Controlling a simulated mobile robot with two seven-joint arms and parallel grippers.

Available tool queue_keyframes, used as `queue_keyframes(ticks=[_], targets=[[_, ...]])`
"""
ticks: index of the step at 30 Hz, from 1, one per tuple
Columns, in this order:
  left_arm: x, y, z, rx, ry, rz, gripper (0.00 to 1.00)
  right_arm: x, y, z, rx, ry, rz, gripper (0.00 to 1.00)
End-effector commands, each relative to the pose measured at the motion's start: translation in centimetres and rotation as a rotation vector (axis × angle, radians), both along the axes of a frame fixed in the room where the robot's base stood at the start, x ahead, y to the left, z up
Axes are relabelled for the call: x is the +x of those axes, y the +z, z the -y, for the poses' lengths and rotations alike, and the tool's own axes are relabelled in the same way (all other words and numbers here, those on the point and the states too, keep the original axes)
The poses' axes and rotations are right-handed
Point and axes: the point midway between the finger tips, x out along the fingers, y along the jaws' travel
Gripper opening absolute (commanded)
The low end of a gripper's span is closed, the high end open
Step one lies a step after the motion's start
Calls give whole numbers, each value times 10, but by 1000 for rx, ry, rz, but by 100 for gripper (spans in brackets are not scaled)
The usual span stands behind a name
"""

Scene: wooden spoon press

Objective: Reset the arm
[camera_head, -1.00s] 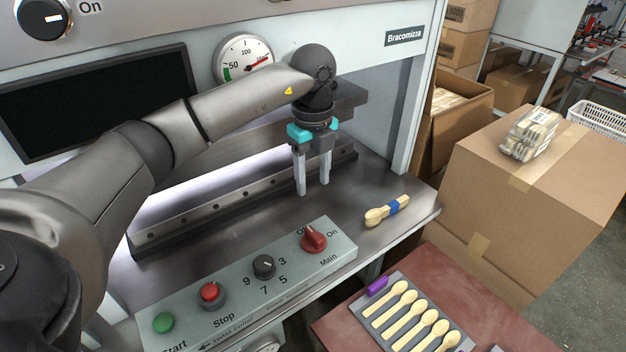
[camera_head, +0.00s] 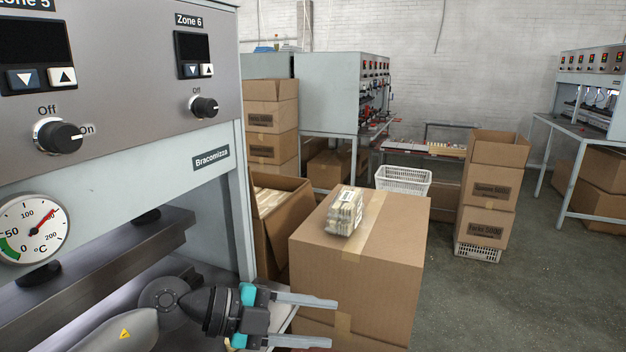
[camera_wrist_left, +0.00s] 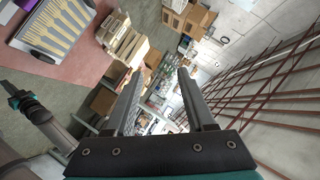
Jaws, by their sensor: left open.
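My left gripper (camera_head: 333,323) is open and empty at the bottom of the head view. Its fingers point right, in front of the large cardboard box. In the left wrist view, nothing is between the fingers of my left gripper (camera_wrist_left: 157,73). Part of what looks like my right arm, with a teal gripper end (camera_wrist_left: 18,100), shows at the left edge of that view; its jaws are unclear. The press (camera_head: 215,190) stands at the left of the head view.
A large closed cardboard box (camera_head: 320,255) carries a wrapped spoon pack (camera_head: 345,210). A white basket (camera_head: 403,180) and stacked boxes (camera_head: 487,205) stand behind. A grey tray (camera_wrist_left: 30,40) of spoons shows in the left wrist view. The floor at right is largely clear.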

Motion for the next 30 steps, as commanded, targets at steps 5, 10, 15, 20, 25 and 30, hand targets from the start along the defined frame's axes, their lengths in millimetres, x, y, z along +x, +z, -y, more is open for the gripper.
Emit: queue_keyframes(ticks=[5,10,15,20,25,30], targets=[[-1,55,24,-385,143,69,55,0,0,0,0,0,0,0],[14,90,3,-670,403,75,55,0,0,0,0,0,0,0],[31,88,-45,-842,740,8,55,0,0,0,0,0,0,0],[35,49,-98,-881,1086,-124,55,0,0,0,0,0,0,0],[13,-20,-145,-787,1432,-339,55,0,0,0,0,0,0,0],[-42,-98,-171,-570,1698,-615,55,0,0,0,0,0,0,0]])
